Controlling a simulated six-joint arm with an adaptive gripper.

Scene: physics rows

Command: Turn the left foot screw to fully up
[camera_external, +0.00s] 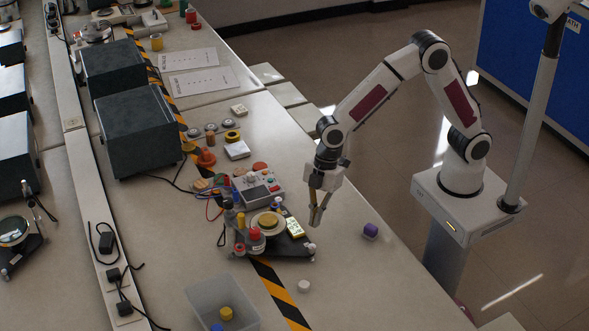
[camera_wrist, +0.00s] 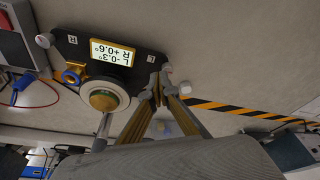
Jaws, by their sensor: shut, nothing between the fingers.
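The dark levelling plate (camera_external: 297,250) stands on the bench; in the wrist view the dark plate (camera_wrist: 132,85) carries L and R marks. Its lit display (camera_wrist: 112,52), upside down there, appears to read L -0.3°, R +0.6°. The white foot screw knob beside the L mark (camera_wrist: 167,68) is at the plate's corner, and likely the pale knob in the external view (camera_external: 310,247). Another pale knob (camera_wrist: 44,40) is by the R mark. My gripper (camera_external: 316,222) points down, shut and empty. Its fingertips (camera_wrist: 160,84) show right by the L knob; contact is unclear.
A control box (camera_external: 258,188) stands behind. A white cap (camera_external: 303,286), a purple-topped piece (camera_external: 370,231) and a clear bin (camera_external: 222,305) are nearby. Bench right of the plate is mostly clear.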

